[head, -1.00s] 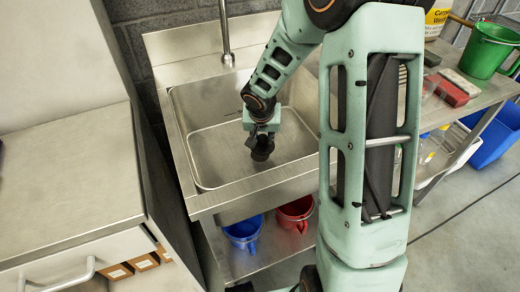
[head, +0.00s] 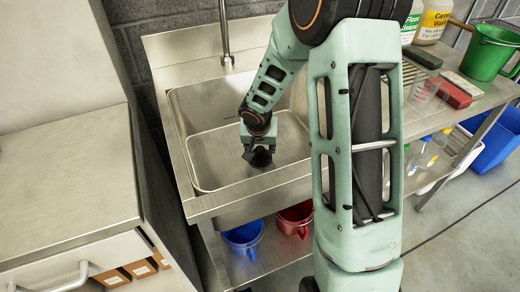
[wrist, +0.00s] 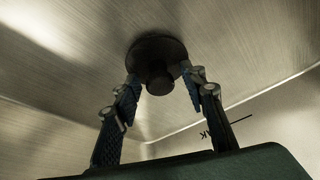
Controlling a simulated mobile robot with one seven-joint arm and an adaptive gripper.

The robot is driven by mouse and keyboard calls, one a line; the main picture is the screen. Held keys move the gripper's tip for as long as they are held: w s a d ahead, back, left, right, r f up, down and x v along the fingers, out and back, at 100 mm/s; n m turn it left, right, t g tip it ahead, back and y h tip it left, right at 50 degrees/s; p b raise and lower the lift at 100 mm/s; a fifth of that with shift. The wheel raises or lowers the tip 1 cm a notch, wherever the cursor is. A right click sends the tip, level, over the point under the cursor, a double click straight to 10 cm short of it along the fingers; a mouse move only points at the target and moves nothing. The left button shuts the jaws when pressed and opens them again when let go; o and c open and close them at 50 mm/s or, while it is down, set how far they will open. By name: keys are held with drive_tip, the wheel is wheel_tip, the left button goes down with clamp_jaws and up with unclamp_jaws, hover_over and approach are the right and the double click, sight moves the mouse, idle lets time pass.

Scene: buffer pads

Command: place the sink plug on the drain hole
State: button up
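The sink plug (wrist: 150,52) is a dark round disc with a stubby knob. In the wrist view it lies against the steel floor of the sink basin (wrist: 60,75). My gripper (wrist: 161,78) is open, with one finger on each side of the knob and a gap between each finger and the knob. In the head view my gripper (head: 257,153) is low in the basin, and the plug shows as a dark patch (head: 262,158) just under it. No drain hole shows; whether the plug covers it cannot be told.
The basin walls surround my gripper, and the tap (head: 226,40) stands at the back. A blue bucket (head: 243,235) and a red bucket (head: 296,218) are on the shelf below. The left counter (head: 65,170) is clear.

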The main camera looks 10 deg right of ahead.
drive_tip(key=shift+r, duration=0.1)
drive_tip(key=shift+r+p, duration=0.15)
drive_tip(key=shift+p, duration=0.15)
drive_tip(key=p+v, duration=0.4)
drive_tip(key=v, duration=0.8)
